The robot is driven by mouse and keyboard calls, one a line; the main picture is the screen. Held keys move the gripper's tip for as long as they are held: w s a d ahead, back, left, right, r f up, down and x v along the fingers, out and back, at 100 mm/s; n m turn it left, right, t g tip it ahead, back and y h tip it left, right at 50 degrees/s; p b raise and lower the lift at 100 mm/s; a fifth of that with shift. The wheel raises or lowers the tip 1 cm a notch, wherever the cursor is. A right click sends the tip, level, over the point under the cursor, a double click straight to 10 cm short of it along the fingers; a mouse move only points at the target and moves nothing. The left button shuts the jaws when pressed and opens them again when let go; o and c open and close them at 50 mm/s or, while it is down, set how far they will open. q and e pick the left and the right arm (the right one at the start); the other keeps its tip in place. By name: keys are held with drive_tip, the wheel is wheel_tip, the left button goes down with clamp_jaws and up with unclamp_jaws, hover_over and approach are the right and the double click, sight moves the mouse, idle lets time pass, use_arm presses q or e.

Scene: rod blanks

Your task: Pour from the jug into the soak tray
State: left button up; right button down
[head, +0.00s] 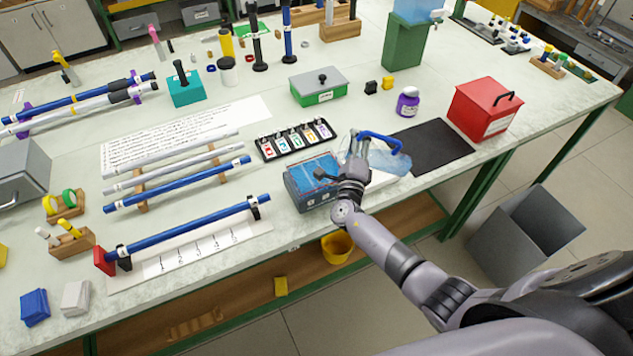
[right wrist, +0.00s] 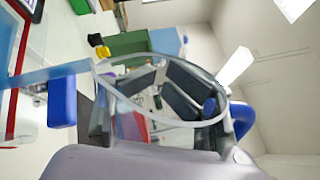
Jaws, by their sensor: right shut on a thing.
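The clear jug (head: 390,162) with a blue handle is held tilted over the front edge of the table, right of the soak tray. My right gripper (head: 354,168) is shut on it and hides part of it. The right wrist view shows the jug's clear rim (right wrist: 180,123) close up. A pale blue band (right wrist: 50,75) runs left from the rim and looks like liquid. The soak tray (head: 300,198) is a grey-blue box at the table's front edge, with blue inside. My gripper is just right of it and partly covers it. My left gripper is not in view.
A black tray of labelled pots (head: 262,151) stands behind the soak tray. A black mat (head: 440,146) and a red box (head: 484,108) are to the right. Blue and grey rods on racks fill the left. A grey bin (head: 530,235) stands on the floor.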

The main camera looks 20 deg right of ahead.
drive_tip(key=shift+r, duration=0.15)
drive_tip(key=shift+w+a+r+n+p, duration=0.1)
drive_tip(key=shift+n+p, duration=0.2)
drive_tip(key=shift+n, duration=0.1)
idle(0.6)
drive_tip(key=shift+a+r+n+y+p, duration=0.1)
drive_tip(key=shift+r+n+y+p, duration=0.05)
drive_tip(key=shift+n+y+p, duration=0.2)
idle(0.6)
